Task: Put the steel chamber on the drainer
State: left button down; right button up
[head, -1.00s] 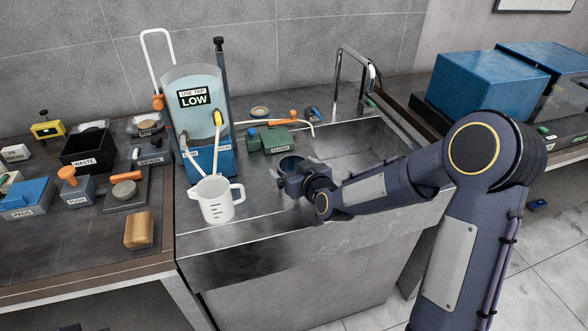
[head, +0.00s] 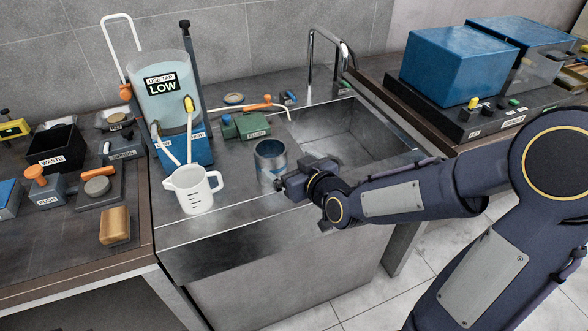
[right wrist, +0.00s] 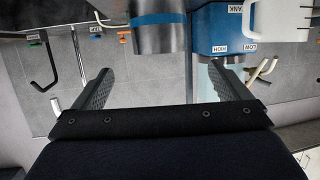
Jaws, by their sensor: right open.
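The steel chamber (head: 270,158), an open-topped cylinder with a blue band, stands upright on the drainer (head: 240,208), the flat steel surface left of the sink basin. My right gripper (head: 281,183) is open and empty, just right of and in front of the chamber. In the right wrist view the chamber (right wrist: 158,32) shows upside down, ahead of and between the spread fingers (right wrist: 160,76), with a gap to both. My left gripper is not in view.
A white jug (head: 193,190) stands left of the chamber. The water tank (head: 163,95) on its blue base and a green clamp block (head: 246,126) are behind. The sink basin (head: 345,130) lies right, with a tall tap (head: 312,60). The drainer's front strip is clear.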

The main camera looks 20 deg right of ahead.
jog(key=s+d+m+g+y, duration=0.1)
jog(key=s+m+g, duration=0.3)
jog(key=s, duration=2.2)
jog(key=g, duration=0.4)
jog(key=shift+d+f+g, duration=0.3)
jog(key=shift+f, duration=0.05)
